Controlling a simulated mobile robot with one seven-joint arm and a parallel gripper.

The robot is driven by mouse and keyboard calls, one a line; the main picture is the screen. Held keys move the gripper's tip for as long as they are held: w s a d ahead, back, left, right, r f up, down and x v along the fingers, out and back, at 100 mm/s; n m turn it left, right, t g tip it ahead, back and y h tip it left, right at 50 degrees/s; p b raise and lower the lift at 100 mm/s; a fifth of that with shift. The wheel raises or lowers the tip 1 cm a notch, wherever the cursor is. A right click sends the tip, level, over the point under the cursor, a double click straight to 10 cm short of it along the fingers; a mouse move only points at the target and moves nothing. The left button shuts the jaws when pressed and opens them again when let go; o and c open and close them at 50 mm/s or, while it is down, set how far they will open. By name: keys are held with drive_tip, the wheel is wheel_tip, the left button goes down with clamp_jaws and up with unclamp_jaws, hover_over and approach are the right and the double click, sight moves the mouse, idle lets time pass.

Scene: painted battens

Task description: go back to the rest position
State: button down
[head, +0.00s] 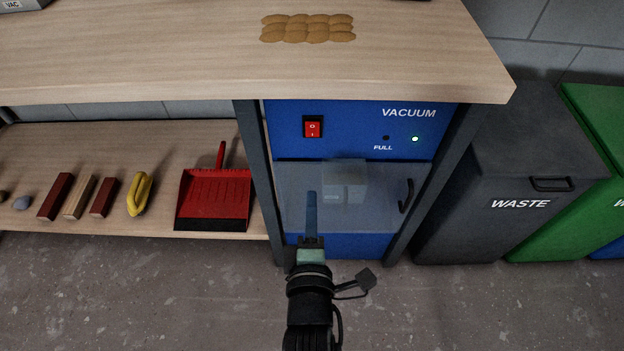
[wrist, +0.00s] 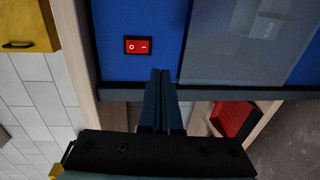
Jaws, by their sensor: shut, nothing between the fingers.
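My gripper (head: 311,196) is shut and empty, in front of the left part of the blue vacuum unit (head: 345,115). Its fingertips lie over the clear door in the head view, below the red rocker switch (head: 312,129). In the wrist view the closed fingers (wrist: 160,76) point toward the blue panel, with the red switch (wrist: 137,45) to their left. A gap shows between fingertips and switch in both views; I cannot tell how far the tips are from the panel. A pale box shape (head: 344,182) shows behind the clear door.
The wooden worktop (head: 140,75) overhangs above, with brown lumpy pieces (head: 307,28) on it. A grey waste bin (head: 500,180) stands right.

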drive_tip(key=shift+s+f, duration=0.1)
drive_tip(key=shift+s, duration=0.6)
drive_tip(key=w+r+m+t, duration=0.3)
drive_tip(key=r+m, duration=0.2)
drive_tip(key=r, duration=1)
drive_tip(key=w+r+m+t, duration=0.3)
drive_tip(key=r+m, duration=0.1)
drive_tip(key=r, duration=1.1)
drive_tip(key=s+r+m+t+p, duration=0.15)
drive_tip(key=s+r+m, duration=0.4)
drive_tip(key=r, duration=0.75)
drive_tip(key=s+r+m+t, duration=0.35)
drive_tip(key=s+r, duration=0.25)
drive_tip(key=r, duration=0.7)
wheel_tip(320, 180, up, 24)
drive_tip(key=p, duration=2.4)
drive_tip(key=shift+w+d+p, duration=0.15)
drive_tip(key=shift+w+p, duration=0.1)
drive_tip(key=shift+p, duration=0.05)
